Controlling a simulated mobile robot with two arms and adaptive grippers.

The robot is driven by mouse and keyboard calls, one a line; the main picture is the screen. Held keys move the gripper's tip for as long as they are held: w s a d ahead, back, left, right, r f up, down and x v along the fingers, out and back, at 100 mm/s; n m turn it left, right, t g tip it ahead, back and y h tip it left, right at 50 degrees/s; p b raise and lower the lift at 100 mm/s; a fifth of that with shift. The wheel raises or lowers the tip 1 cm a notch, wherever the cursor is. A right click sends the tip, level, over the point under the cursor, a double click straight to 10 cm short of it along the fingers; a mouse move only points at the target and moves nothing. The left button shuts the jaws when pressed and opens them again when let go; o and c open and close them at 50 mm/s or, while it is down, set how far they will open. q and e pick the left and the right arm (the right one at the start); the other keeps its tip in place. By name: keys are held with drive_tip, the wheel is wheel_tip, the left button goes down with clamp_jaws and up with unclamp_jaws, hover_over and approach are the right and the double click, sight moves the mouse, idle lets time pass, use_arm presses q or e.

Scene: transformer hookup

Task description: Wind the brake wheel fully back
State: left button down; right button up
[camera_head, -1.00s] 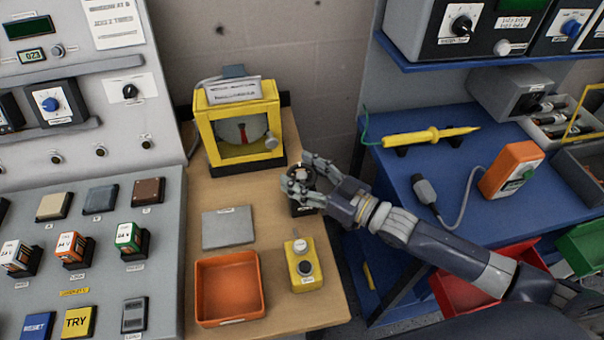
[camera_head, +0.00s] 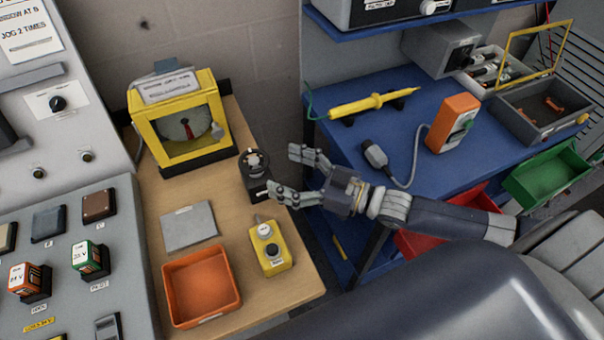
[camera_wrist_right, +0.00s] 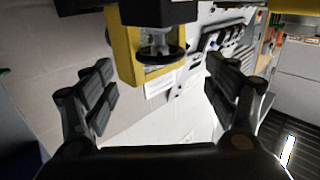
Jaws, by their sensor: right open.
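The brake wheel (camera_head: 254,160) is a small dark wheel on a black block at the right edge of the wooden bench. In the right wrist view it shows as a black disc with a silver hub (camera_wrist_right: 158,53), upside down and near the top middle. My right gripper (camera_head: 288,172) is open and empty, just right of the wheel and apart from it. In the right wrist view its two fingers (camera_wrist_right: 158,90) are spread wide, with the wheel beyond them. My left gripper is not in view.
A yellow-framed dial box (camera_head: 178,120) stands behind the wheel. A yellow button box (camera_head: 270,247), grey plate (camera_head: 189,226) and orange tray (camera_head: 201,284) share the bench. The blue bench (camera_head: 345,170) at right carries a yellow probe (camera_head: 372,104) and an orange meter (camera_head: 453,123).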

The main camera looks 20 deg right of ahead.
drive_tip(key=shift+v, duration=1.85)
drive_tip(key=shift+s, duration=0.1)
